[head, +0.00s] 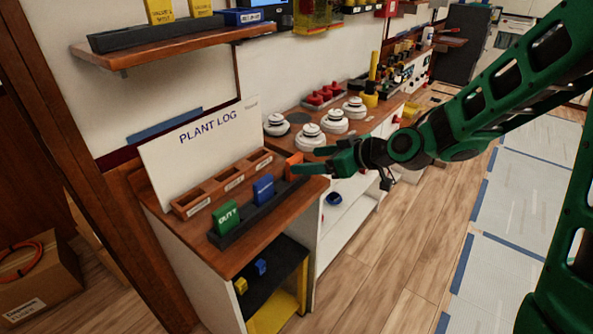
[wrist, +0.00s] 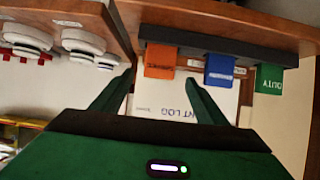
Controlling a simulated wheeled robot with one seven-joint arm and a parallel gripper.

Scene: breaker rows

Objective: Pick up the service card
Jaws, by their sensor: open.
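An orange card (head: 293,161), which I take as the service card, stands in the right end of a dark slotted rack (head: 247,224) on the wooden counter. Its small label is hard to read. In the wrist view the orange card (wrist: 159,60) hangs from the rack between my fingertips in the picture, as that view is upside down. My gripper (head: 308,160) is open and empty, right beside the orange card in the head view. It shows in the wrist view (wrist: 159,80) with fingers spread on both sides of the card. I cannot tell if they touch.
A blue card (head: 264,189) and a green DUTY card (head: 226,218) stand in the same rack. Behind are a wooden tray (head: 222,184) and a white PLANT LOG board (head: 190,150). White round knobs (head: 310,136) stand on the counter beyond. The floor at right is clear.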

